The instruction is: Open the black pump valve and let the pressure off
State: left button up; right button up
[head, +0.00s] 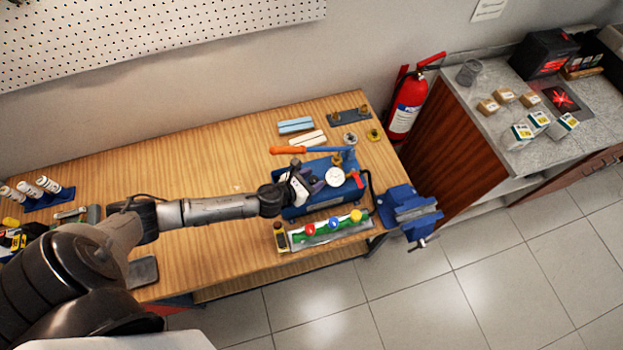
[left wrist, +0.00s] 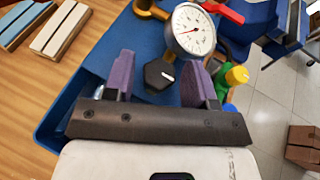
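The blue test pump (head: 296,211) stands on the wooden bench, with a blue lever ending in an orange grip (head: 287,150). In the left wrist view the black pump valve (left wrist: 159,75) is a hexagonal knob with a white mark on top. My left gripper (head: 313,181) is over the pump. Its purple fingers (left wrist: 157,62) are spread, one on each side of the knob, with gaps visible; I cannot tell their height against it. The white round gauge (left wrist: 194,29) has a red needle and also shows in the head view (head: 335,177). My right gripper is out of view.
A red valve handle (left wrist: 222,11) is beside the gauge. A green manifold with coloured knobs (head: 331,228) lies along the bench's front edge. A blue vise (head: 408,212) is at the right end. The bench left of the pump is mostly clear.

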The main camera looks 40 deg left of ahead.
pick_arm(q)
jog(key=c, duration=0.7)
jog(key=shift+c, duration=0.2)
jog(key=shift+r, duration=0.1)
jog(key=n+y+p, duration=0.1)
jog(key=n+y, duration=0.1)
jog(key=shift+d+y+p, duration=0.15)
jog(key=shift+y+p, duration=0.15)
jog(key=shift+p, duration=0.1)
jog(key=n+y+p, duration=0.1)
jog(key=n+y, duration=0.1)
jog(key=n, duration=0.1)
jog(key=shift+d+y, duration=0.1)
jog(key=shift+y, duration=0.3)
jog(key=n+g+y+p, duration=0.1)
jog(key=n+y, duration=0.1)
jog(key=n+g+y+p, duration=0.1)
jog(key=n+y, duration=0.1)
jog(key=shift+w+d+g+y, duration=0.15)
jog(key=shift+g+y, duration=0.25)
jog(key=shift+w+n+g+y, duration=0.1)
jog(key=shift+n+g+y, duration=1.8)
jog(key=shift+n, duration=0.6)
jog(key=shift+g, duration=0.3)
